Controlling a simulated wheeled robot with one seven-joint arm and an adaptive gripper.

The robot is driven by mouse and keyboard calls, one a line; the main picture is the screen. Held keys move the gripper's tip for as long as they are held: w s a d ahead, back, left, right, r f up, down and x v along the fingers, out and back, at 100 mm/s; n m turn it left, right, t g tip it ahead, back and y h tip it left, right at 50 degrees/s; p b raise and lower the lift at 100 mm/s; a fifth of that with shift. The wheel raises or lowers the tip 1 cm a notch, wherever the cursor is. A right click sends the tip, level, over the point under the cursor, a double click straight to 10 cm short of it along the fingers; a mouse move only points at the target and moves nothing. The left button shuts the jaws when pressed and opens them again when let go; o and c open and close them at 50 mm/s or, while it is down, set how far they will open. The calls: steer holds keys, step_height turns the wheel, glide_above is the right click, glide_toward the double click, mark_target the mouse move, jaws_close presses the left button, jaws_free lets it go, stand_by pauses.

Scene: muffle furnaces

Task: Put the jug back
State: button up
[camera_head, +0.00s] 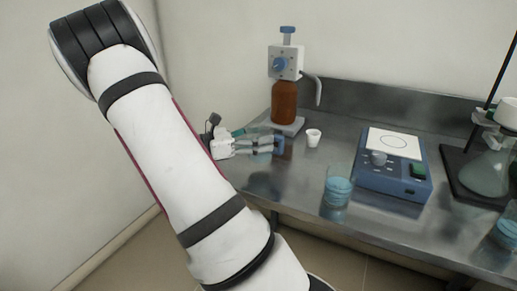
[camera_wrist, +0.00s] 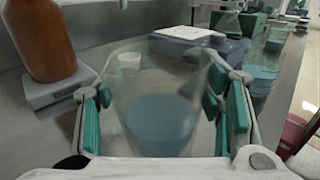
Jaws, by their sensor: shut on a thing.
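The jug (camera_wrist: 160,122) is a clear vessel with blue liquid in its lower part. In the wrist view it stands between the two green-padded fingers of my gripper (camera_wrist: 163,105), which is shut on it. I cannot tell whether the jug's base touches the bench.
A brown bottle with a dispenser (camera_head: 285,100) stands on a pale base just behind my gripper. A small white cup (camera_head: 313,137), a beaker of blue liquid (camera_head: 338,188) and a blue stirrer (camera_head: 393,180) are to the right. A flask (camera_head: 487,172) stands far right.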

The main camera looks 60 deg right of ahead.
steer(key=shift+f+b, duration=0.35)
steer(key=shift+f, duration=1.25)
steer(key=shift+f, duration=0.1)
steer(key=o, duration=1.8)
